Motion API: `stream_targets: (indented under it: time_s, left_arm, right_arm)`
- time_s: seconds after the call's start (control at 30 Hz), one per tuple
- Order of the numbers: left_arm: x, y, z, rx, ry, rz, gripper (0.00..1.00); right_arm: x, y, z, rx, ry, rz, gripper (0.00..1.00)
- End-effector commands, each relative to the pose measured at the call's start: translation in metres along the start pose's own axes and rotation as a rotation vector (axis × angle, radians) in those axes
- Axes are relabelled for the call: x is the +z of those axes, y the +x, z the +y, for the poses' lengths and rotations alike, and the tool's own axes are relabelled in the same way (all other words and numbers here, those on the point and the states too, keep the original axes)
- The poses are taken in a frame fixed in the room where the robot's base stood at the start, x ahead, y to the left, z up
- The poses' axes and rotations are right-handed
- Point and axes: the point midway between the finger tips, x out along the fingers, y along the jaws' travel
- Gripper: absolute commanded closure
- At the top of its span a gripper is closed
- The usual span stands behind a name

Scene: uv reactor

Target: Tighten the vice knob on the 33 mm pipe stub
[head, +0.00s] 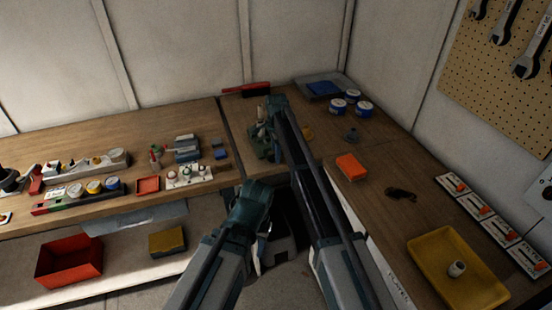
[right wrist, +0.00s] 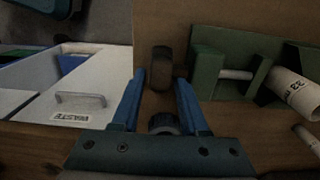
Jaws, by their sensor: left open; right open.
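The green vice (right wrist: 207,68) is at the right of the right wrist view, with a grey screw rod running through it. A white pipe stub marked 33 (right wrist: 292,92) lies at its right jaw. The dark round vice knob (right wrist: 161,66) is left of the vice, between the fingertips of my open right gripper (right wrist: 160,78); I cannot tell whether they touch it. In the head view the vice (head: 259,148) is partly hidden by my right gripper (head: 266,118). My left gripper (head: 259,258) is open and empty, low in front of the bench corner.
A white bin with a handle (right wrist: 82,98) and a WASTE label stands left of the knob. On the right bench are an orange block (head: 351,167), several blue-and-white tins (head: 351,96) and a yellow tray (head: 432,262). A red bin (head: 70,262) is on the lower left shelf.

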Motion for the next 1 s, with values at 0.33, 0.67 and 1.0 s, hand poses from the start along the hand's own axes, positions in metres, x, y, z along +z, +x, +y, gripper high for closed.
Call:
stream_targets:
  time_s: [0.33, 0.67, 1.0]
  left_arm:
    - [0.0000, -0.0006, 0.0000, 0.000, 0.000, 0.000, 0.56]
    - [0.0000, -0.0004, 0.0000, 0.000, 0.000, 0.000, 0.56]
    - [-0.0003, 0.0060, 0.0006, 0.000, 0.000, 0.000, 0.56]
  right_arm:
    - [0.0000, -0.0006, 0.0000, 0.000, 0.000, 0.000, 0.80]
    - [-0.0001, -0.0004, 0.0000, 0.000, 0.000, -0.002, 1.00]
    - [-0.0035, 0.0041, -0.0005, -0.001, 0.003, -0.131, 1.00]
